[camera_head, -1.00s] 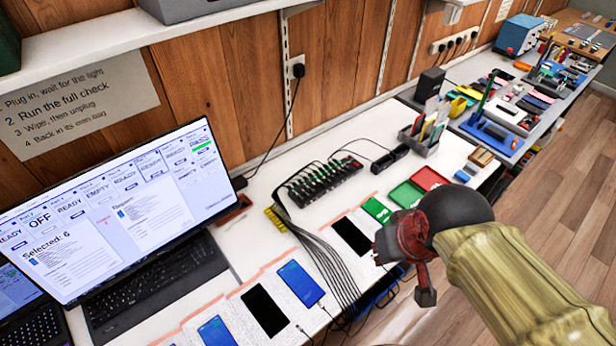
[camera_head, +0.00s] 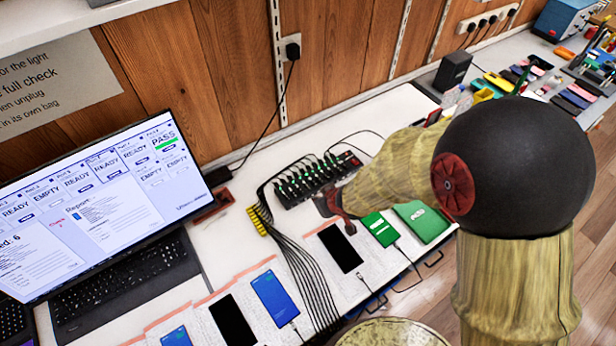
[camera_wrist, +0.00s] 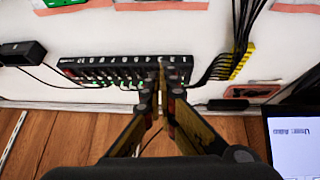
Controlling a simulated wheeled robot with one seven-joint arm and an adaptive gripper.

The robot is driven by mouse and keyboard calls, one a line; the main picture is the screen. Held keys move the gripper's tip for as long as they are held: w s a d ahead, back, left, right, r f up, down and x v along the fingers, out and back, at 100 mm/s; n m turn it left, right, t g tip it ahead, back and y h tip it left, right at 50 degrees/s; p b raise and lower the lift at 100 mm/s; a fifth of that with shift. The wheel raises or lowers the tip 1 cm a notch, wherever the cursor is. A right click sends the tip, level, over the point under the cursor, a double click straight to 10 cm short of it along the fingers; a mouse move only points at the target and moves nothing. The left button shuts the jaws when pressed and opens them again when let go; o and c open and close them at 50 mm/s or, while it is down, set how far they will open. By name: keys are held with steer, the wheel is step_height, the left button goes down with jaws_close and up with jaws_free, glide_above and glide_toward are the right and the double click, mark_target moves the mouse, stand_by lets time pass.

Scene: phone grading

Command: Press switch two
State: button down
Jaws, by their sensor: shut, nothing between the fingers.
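The black switch strip (camera_head: 312,180) lies on the white bench in the head view, with a row of small switches, some lit green. It also shows in the wrist view (camera_wrist: 100,70), where its far-right part sits behind my fingers. My gripper (camera_wrist: 161,78) is shut and empty. In the wrist view its fingertips overlap the strip right of its middle; I cannot tell whether they touch it.
A bundle of black cables with a yellow clip (camera_head: 257,221) runs from the strip's left end. Phones, including a dark one (camera_head: 341,248), lie in front. A laptop (camera_head: 85,215) stands left. A wooden wall (camera_head: 235,70) is behind.

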steer(key=w+a+r+t+y, duration=0.1)
steer(key=w+a+r+y, duration=0.1)
steer(key=w+a+r, duration=0.1)
steer(key=shift+w+a+r, duration=0.35)
steer(key=shift+a+r, duration=0.2)
steer(key=b, duration=0.4)
glide_above(296, 194)
steer(key=f, duration=0.7)
steer(key=shift+s+d, duration=0.15)
steer(key=shift+s, duration=0.05)
step_height(296, 194, down, 3)
steer(key=shift+w+r+b, duration=0.15)
steer(key=shift+r+b, duration=0.05)
steer(key=shift+b, duration=0.1)
steer(key=shift+f+b, duration=0.3)
steer(key=shift+f, duration=0.4)
